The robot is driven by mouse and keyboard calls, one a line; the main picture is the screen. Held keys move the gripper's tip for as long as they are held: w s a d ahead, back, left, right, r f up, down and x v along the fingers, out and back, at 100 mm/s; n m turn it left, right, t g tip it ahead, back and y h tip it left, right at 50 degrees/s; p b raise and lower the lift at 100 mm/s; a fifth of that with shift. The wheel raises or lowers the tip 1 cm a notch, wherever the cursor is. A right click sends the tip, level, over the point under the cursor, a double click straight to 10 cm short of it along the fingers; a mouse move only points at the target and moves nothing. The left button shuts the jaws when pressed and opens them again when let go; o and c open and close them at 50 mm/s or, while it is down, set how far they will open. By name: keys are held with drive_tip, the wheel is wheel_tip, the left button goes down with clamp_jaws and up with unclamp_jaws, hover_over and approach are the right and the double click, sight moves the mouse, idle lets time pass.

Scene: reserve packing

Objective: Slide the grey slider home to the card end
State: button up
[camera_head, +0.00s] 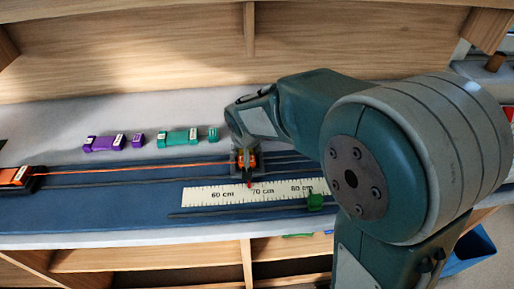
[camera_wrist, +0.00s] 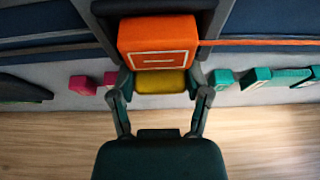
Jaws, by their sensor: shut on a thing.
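The grey slider (camera_head: 234,163) sits on the rail of the blue board, with an orange block (camera_head: 247,160) in it and a red pointer (camera_head: 249,184) over the ruler near 70 cm. My gripper (camera_head: 244,151) reaches down onto it from above. In the wrist view my gripper (camera_wrist: 161,92) is shut, its fingers either side of a yellow piece (camera_wrist: 160,82) next to the orange block (camera_wrist: 158,42). The fingers partly hide the slider. An orange cord (camera_head: 130,168) runs left from it to an orange-topped block (camera_head: 14,177). I cannot tell which end is the card end.
Purple blocks (camera_head: 104,143) and teal blocks (camera_head: 178,137) lie on the grey surface behind the board. My arm hides the board's right part.

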sight(205, 159)
drive_tip(key=shift+s+a+f, duration=0.1)
drive_tip(key=shift+a, duration=2.1)
drive_tip(key=shift+s+a+f, duration=0.1)
drive_tip(key=shift+a, duration=2.05)
drive_tip(key=shift+a, duration=1.4)
drive_tip(key=o, duration=1.4)
drive_tip(key=shift+w, duration=0.1)
drive_tip(key=shift+r, duration=0.15)
drive_tip(key=shift+r, duration=0.25)
drive_tip(key=v, duration=1.1)
drive_tip(key=shift+a+r, duration=0.1)
drive_tip(key=shift+r, duration=0.05)
